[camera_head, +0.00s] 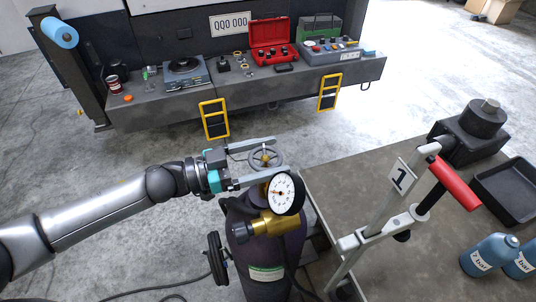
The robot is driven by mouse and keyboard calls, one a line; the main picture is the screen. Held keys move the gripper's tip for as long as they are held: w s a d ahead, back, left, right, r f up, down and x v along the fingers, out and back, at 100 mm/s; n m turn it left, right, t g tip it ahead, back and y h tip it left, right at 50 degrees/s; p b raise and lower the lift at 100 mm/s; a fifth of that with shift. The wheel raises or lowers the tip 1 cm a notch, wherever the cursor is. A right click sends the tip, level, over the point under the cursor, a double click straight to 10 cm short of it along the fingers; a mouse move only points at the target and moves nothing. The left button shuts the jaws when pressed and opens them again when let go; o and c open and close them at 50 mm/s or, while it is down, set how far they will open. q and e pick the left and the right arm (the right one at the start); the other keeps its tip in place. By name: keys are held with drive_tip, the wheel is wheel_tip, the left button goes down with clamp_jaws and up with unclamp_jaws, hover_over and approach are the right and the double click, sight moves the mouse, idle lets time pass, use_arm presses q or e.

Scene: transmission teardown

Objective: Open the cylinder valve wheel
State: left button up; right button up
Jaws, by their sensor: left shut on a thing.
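The cylinder valve wheel (274,157) is a small grey handwheel with a brass centre. It sits on top of a dark gas cylinder (264,282) standing upright at bottom centre. A white pressure gauge (284,194) and a brass regulator (266,227) are in front of the valve and hide part of it. My left gripper (263,161) comes in from the left, with its two long grey fingers shut on the wheel from either side. My right gripper is not in view.
A grey table (335,192) at right carries a stand with a red handle (455,184), a black tray (508,195) and blue bottles (489,255). A long bench (150,111) with tools runs across the back. Open floor lies between.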

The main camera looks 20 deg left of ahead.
use_arm(q)
drive_tip(key=c, duration=0.4)
drive_tip(key=shift+o, duration=0.2)
drive_tip(key=n+t+p, duration=0.1)
drive_tip(key=n+t+y+p, duration=0.1)
drive_tip(key=p, duration=0.1)
drive_tip(key=shift+r+y, duration=0.25)
drive_tip(key=shift+y, duration=0.05)
drive_tip(key=shift+w+f+n+t+y+p, duration=0.1)
drive_tip(key=shift+f+n+t+y+p, duration=0.1)
drive_tip(key=shift+n+t+y+p, duration=0.5)
drive_tip(key=o, duration=1.1)
drive_tip(key=shift+b, duration=0.35)
